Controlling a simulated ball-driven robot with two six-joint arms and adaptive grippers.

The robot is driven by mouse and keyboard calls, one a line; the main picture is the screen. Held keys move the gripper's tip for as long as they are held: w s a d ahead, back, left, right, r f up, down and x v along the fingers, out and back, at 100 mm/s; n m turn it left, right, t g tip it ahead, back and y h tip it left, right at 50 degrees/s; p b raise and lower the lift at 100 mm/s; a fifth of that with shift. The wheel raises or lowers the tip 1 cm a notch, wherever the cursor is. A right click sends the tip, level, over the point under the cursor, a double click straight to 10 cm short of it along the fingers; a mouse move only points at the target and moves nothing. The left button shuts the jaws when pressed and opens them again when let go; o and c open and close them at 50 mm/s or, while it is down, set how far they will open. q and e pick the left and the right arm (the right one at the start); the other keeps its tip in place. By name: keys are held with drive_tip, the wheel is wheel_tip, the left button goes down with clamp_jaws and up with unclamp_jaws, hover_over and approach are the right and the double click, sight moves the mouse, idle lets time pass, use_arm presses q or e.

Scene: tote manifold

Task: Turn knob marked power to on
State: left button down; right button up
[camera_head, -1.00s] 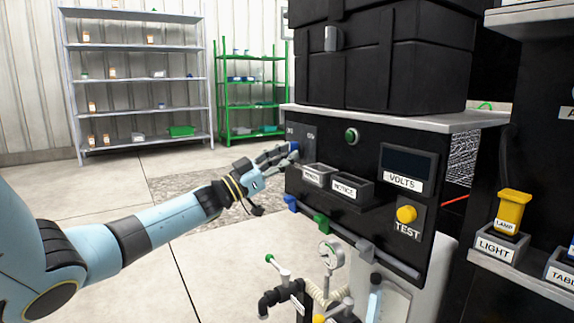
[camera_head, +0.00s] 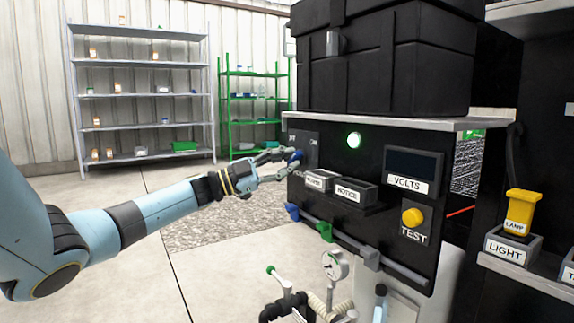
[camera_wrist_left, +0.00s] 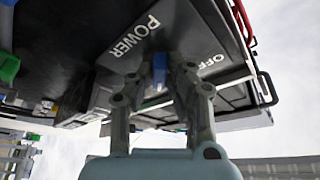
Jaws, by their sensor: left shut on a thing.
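The power knob (camera_head: 296,155) is blue and sits on a dark plate at the left end of the black panel's front. My left gripper (camera_head: 284,156) is at the knob, its fingers shut on it. The left wrist view shows the blue knob (camera_wrist_left: 159,72) between the two fingers (camera_wrist_left: 160,92), under the word POWER, with OFF lettering to its right. The ON lettering cannot be made out there. The round green lamp (camera_head: 354,140) on the panel glows brightly. My right gripper does not show.
A VOLTS display (camera_head: 412,168), a yellow TEST button (camera_head: 412,217) and a NOTICE holder (camera_head: 353,192) are on the panel. A large black case (camera_head: 400,70) rests above it. A gauge (camera_head: 335,265) and pipes stand below. Open floor lies left of the panel.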

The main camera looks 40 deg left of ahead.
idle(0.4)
use_arm(q)
drive_tip(key=c, duration=1.3)
unclamp_jaws()
drive_tip(key=v, duration=1.2)
